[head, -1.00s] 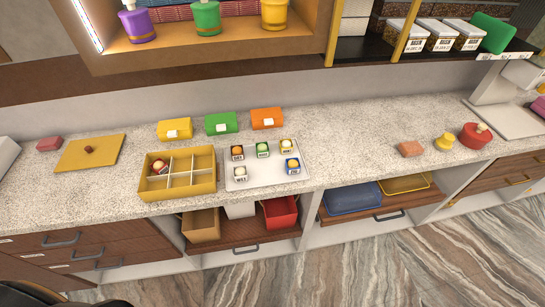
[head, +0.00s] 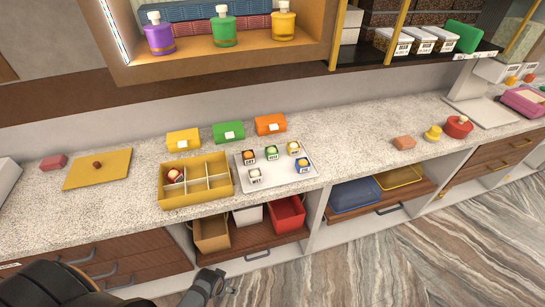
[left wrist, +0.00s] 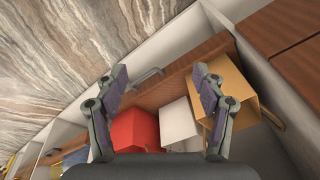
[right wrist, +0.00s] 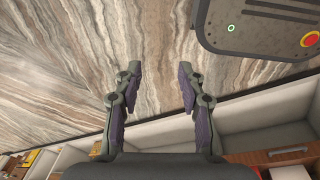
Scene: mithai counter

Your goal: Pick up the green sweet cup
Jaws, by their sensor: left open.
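The green sweet cup (head: 271,153) is small, with a pale round top, in the back row of a white tray (head: 243,186) on the counter. An orange-topped cup (head: 249,155) stands left of it and a yellow one (head: 293,148) right. A white cup (head: 255,174) and a blue cup (head: 304,165) stand in front. My left gripper (head: 222,288) is low in front of the counter, well below the tray. In the left wrist view its fingers (left wrist: 160,85) are apart and empty. In the right wrist view my right gripper (right wrist: 159,85) is open and empty above the floor.
A yellow divided box (head: 197,199) holding one red-and-white sweet stands left of the tray. Yellow, green and orange boxes (head: 227,132) stand behind. Below the counter, a pulled-out drawer holds a red bin (head: 286,212) and a tan bin (head: 211,234).

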